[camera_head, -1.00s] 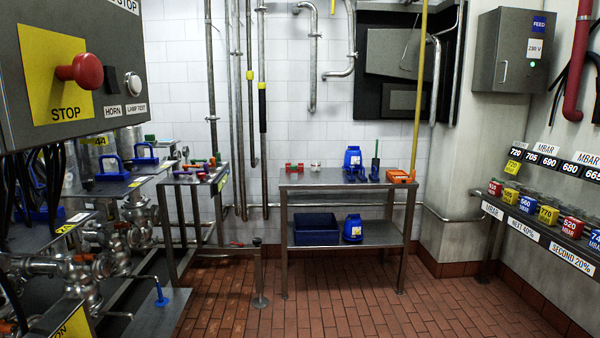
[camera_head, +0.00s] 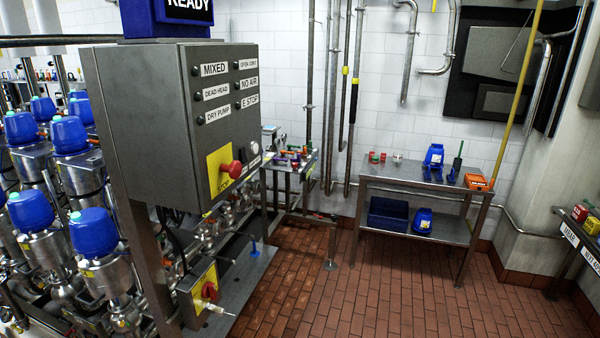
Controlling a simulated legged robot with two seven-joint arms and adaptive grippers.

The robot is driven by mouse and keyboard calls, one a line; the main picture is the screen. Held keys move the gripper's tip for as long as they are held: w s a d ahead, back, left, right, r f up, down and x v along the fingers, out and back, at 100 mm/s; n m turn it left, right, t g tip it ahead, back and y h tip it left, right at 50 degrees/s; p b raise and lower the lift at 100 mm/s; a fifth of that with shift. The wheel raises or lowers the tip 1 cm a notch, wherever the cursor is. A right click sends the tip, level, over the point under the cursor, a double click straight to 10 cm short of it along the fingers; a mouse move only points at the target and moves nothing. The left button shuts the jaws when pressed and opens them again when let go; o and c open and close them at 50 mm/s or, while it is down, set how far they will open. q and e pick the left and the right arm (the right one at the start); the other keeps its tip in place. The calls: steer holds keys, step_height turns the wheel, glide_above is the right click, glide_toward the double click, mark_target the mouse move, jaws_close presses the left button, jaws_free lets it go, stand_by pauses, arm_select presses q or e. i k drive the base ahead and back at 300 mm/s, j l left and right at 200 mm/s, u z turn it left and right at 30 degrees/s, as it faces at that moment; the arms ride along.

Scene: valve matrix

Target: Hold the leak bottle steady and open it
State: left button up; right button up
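I cannot pick out the leak bottle with certainty; the small items are too far away to read. A steel table (camera_head: 410,181) stands at the back right. On its top are a blue object with a white label (camera_head: 433,155), a dark green upright item (camera_head: 457,163), an orange box (camera_head: 477,182), small red pieces (camera_head: 377,157) and a small whitish item (camera_head: 397,157). Neither of my grippers is in view.
A grey control box (camera_head: 170,120) with a red stop button (camera_head: 236,169) stands near left. Blue-topped valves (camera_head: 92,232) fill the far left. A narrow bench (camera_head: 288,162) holds coloured parts. Below the table top are a blue bin (camera_head: 388,213) and clear brick floor (camera_head: 390,290).

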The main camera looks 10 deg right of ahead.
mark_target(374, 164)
steer(key=i+l+z, duration=0.5)
steer(key=i+z, duration=0.6)
steer(key=i, duration=0.7)
steer(key=i+l+u, duration=0.15)
steer(key=i, duration=0.35)
steer(key=i+l, duration=0.1)
steer(key=i, duration=0.45)
steer(key=i+l+u, duration=0.15)
steer(key=i, duration=0.35)
